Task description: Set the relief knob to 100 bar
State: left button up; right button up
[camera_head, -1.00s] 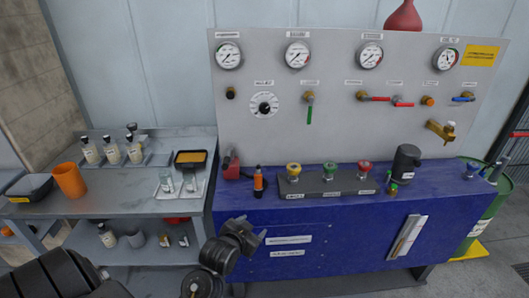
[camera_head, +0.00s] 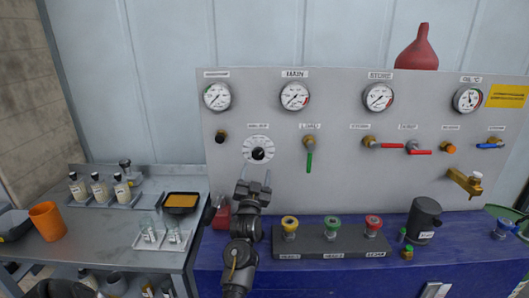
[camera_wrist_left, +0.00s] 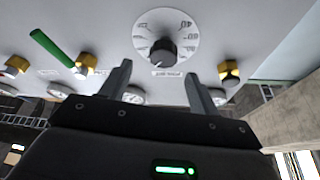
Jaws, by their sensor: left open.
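The relief knob (camera_head: 258,154) is a black knob on a round white dial (camera_head: 247,145) on the grey panel, left of the green-handled load valve (camera_head: 309,152). In the left wrist view the knob (camera_wrist_left: 163,50) shows beyond the fingertips, with the dial (camera_wrist_left: 180,22) printed around it. The view is upside down, and the exact setting is too small to read. My left gripper (camera_head: 254,182) is open and empty, just below the dial in the head view. Its fingers (camera_wrist_left: 160,80) stand apart on both sides of the knob's line, not touching it.
Gauges (camera_head: 295,96) line the panel's top. A small black knob (camera_head: 220,137) sits left of the dial. A block with yellow, green and red buttons (camera_head: 331,240) stands on the blue bench, and a red padlock-like item (camera_head: 222,214) is beside my left arm.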

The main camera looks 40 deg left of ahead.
aim_at(258, 156)
pick_arm(q)
jog(key=p+x, duration=0.1)
jog(key=x, duration=0.2)
jog(key=p+x, duration=0.1)
jog(key=x, duration=0.3)
jog(key=shift+s+a+r+p, duration=0.2)
jog(key=shift+r+p, duration=0.1)
jog(key=shift+p, duration=0.1)
jog(key=shift+w+a, duration=0.1)
jog(key=shift+w, duration=0.2)
jog(key=shift+c, duration=0.2)
jog(key=c, duration=0.9)
pick_arm(e)
jog(key=s+r, duration=0.2)
jog(key=s, duration=0.1)
jog(key=shift+r, duration=0.35)
